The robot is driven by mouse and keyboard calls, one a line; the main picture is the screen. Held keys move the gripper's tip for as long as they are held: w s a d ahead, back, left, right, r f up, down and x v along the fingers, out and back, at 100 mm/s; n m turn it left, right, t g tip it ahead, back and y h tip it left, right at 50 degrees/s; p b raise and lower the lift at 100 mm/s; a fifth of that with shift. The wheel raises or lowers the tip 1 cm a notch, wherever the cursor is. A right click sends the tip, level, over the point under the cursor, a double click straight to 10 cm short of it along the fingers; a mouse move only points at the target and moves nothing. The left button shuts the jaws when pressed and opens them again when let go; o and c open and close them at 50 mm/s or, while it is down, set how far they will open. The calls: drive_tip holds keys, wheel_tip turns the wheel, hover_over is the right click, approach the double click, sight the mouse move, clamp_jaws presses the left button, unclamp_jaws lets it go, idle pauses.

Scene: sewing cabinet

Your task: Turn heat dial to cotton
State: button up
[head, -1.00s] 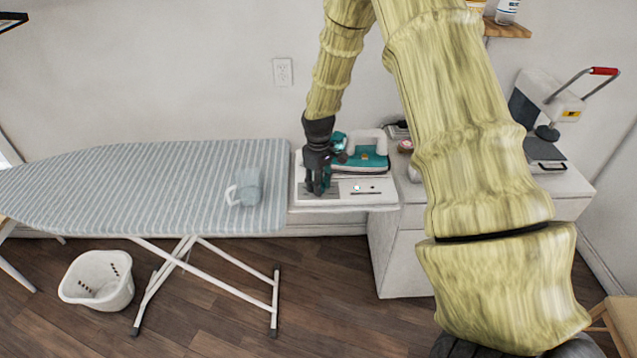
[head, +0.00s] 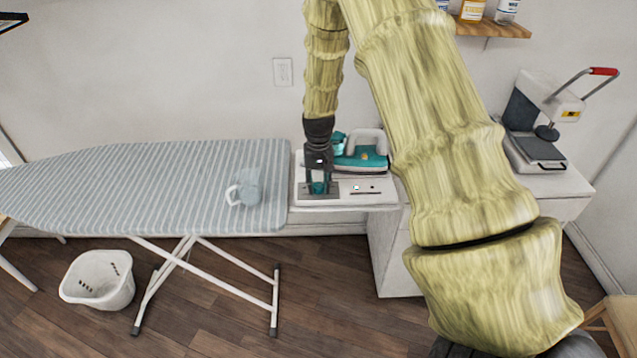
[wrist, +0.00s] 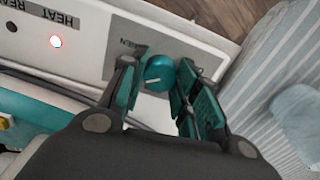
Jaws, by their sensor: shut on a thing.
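The teal heat dial (wrist: 158,72) sits on a grey plate on the white iron station (head: 346,200). A white pointer line on the dial points left in the wrist view, towards upside-down lettering ending in "EN", partly hidden by a finger. I cannot read a cotton mark. My gripper (wrist: 157,88) is shut on the dial, one finger on each side; it also shows in the head view (head: 319,189), pointing down. The teal and white iron (head: 362,155) rests behind it on the station.
A white basket (head: 98,280) is on the floor. A press (head: 540,120) stands right.

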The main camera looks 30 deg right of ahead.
sight(318, 185)
drive_tip(key=shift+m, duration=0.5)
drive_tip(key=o, duration=1)
drive_tip(key=shift+o, duration=0.2)
wheel_tip(318, 185, up, 12)
idle(0.4)
